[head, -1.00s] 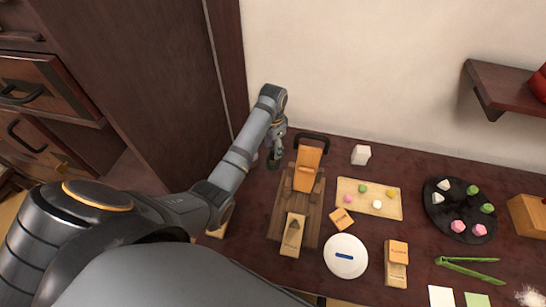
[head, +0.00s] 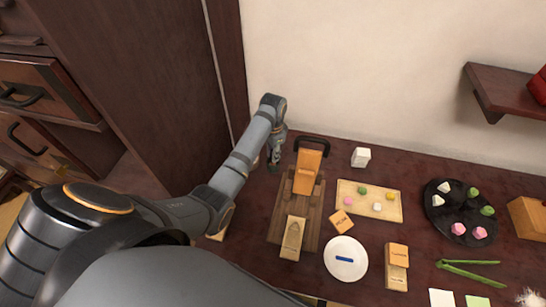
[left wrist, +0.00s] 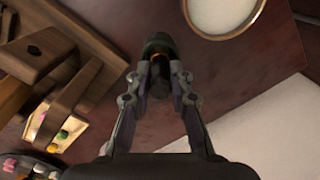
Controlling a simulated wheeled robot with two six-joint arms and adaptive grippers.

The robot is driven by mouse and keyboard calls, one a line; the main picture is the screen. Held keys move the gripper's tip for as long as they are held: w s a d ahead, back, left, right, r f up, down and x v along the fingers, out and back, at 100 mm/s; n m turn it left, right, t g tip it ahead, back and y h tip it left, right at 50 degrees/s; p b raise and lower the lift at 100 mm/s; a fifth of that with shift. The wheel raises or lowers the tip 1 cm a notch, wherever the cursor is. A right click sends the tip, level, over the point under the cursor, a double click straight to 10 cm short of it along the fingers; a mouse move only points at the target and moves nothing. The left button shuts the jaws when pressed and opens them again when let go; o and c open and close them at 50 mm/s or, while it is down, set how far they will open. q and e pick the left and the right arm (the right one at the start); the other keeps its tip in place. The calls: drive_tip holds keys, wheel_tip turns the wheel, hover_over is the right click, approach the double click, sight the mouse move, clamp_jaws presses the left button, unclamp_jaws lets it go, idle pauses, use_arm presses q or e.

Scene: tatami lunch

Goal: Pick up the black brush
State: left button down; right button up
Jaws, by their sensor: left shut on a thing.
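In the left wrist view the black brush (left wrist: 158,45) is a dark, rounded thing with an orange-brown band, seen end-on. My left gripper (left wrist: 160,78) is shut on it, with a finger on each side. In the head view my left gripper (head: 275,153) hangs over the back left of the dark red table, close to the wall. The brush is small and mostly covered by the gripper there. I cannot tell whether it touches the table. My right gripper is not in view.
A wooden stand (head: 282,216) with an orange block (head: 307,172) and black handle is right of my gripper. A pale round-topped container (left wrist: 222,12) is close by. A white cube (head: 361,158), sweets board (head: 350,208) and black plate (head: 433,212) lie further right.

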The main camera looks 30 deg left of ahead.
use_arm(q)
wheel_tip(320, 180, up, 7)
drive_tip(key=shift+w+f, duration=0.1)
drive_tip(key=shift+f, duration=0.05)
wheel_tip(320, 180, up, 3)
drive_tip(key=shift+r+p, duration=0.2)
drive_tip(key=shift+p, duration=0.65)
